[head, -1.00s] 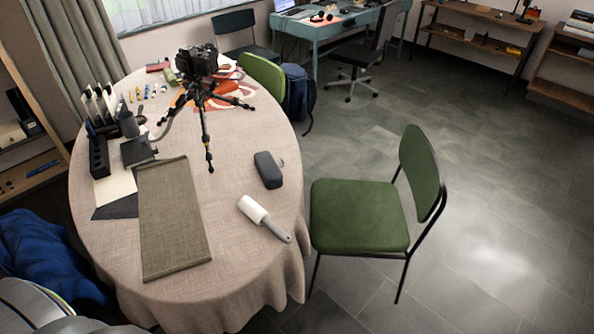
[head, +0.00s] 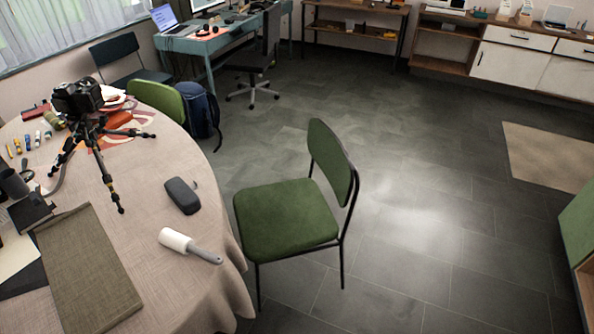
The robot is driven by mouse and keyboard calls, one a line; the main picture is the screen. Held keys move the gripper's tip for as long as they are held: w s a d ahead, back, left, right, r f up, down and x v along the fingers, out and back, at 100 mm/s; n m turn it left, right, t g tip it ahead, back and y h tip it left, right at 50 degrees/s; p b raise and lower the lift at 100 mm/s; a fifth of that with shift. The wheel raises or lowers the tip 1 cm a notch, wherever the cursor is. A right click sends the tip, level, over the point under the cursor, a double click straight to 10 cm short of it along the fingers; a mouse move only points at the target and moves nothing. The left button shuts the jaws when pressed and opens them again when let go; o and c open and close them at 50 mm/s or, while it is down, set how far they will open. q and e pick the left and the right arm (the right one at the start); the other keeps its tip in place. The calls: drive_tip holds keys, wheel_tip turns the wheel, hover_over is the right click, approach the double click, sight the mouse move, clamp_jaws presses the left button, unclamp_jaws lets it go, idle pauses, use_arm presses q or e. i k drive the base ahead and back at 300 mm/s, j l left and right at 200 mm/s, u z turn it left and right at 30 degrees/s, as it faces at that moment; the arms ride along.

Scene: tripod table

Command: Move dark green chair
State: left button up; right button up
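A dark green chair (head: 286,222) with a black metal frame stands upright on the floor, just right of the round table (head: 190,270). Its seat faces the table and its backrest (head: 331,160) is on the right side. Another chair with a brighter green back (head: 158,98) stands at the table's far side, mostly hidden. A dark teal chair (head: 117,62) stands by the window. Neither of my grippers shows in the head view.
A camera on a tripod (head: 90,125), a dark case (head: 182,195) and a lint roller (head: 188,245) are on the table. A blue backpack (head: 201,110) and a wheeled office chair (head: 253,60) stand behind. Floor right of the chair is clear up to a beige rug (head: 550,155).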

sight(280, 221)
drive_tip(key=u, duration=0.35)
drive_tip(key=i+l+u, duration=0.35)
drive_tip(key=l+u, duration=0.2)
drive_tip(key=i+l+u, duration=0.1)
drive_tip(key=l+u, duration=0.15)
drive_tip(key=l, duration=0.25)
drive_tip(key=l+u, duration=0.3)
drive_tip(key=i+l, duration=0.05)
drive_tip(key=l, duration=0.05)
